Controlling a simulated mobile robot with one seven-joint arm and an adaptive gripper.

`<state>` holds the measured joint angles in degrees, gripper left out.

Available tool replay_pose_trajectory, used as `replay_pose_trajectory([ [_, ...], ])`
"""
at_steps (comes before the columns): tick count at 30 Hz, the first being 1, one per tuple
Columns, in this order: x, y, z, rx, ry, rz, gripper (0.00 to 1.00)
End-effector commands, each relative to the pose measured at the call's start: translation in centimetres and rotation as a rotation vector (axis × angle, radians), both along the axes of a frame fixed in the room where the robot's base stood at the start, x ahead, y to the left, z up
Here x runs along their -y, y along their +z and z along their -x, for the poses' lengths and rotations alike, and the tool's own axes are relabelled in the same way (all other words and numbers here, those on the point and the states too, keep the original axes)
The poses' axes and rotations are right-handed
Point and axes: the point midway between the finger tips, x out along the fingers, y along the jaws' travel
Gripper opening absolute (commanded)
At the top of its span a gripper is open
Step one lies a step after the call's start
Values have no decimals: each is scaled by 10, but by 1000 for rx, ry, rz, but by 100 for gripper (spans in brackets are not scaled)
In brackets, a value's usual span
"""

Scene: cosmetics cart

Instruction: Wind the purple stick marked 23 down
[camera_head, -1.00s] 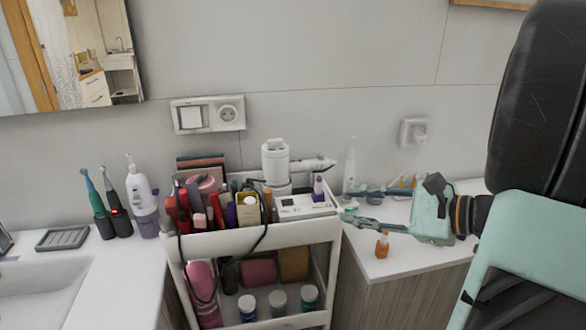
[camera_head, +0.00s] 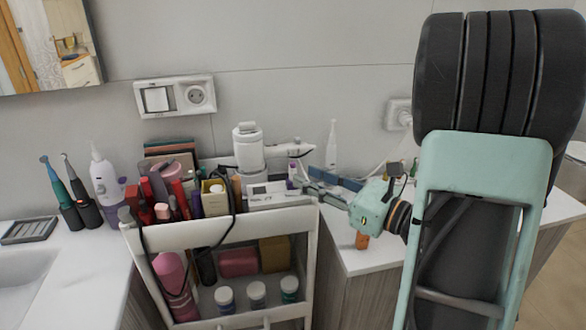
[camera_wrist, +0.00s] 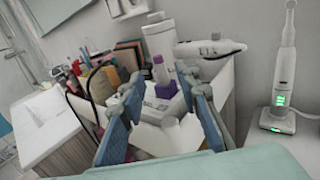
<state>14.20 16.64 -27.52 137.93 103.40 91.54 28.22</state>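The purple stick (camera_head: 292,170) stands upright at the right end of the cart's top tray, by a white box (camera_head: 262,189). My gripper's fingers partly cover it in the head view. No number is legible. My gripper (camera_head: 306,179) reaches in from the right, close to the stick. In the wrist view my gripper (camera_wrist: 164,84) is open, with the stick appearing between its two blue fingers. I cannot see contact.
The cart's top tray (camera_head: 190,236) is crowded with cosmetics left of the stick. A white cylindrical device (camera_head: 248,147) stands close behind. A charging toothbrush (camera_wrist: 284,75) stands to the right in the wrist view.

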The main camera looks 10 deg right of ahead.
Motion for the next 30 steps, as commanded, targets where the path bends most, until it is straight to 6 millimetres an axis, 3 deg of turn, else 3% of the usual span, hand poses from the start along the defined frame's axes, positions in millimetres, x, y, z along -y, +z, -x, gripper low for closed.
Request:
replay_pose_trajectory([
  [9,-30,1,-38,0,2,2,30],
  [21,-34,0,-44,1,0,3,30],
  [30,-34,0,-44,1,0,3,0],
])
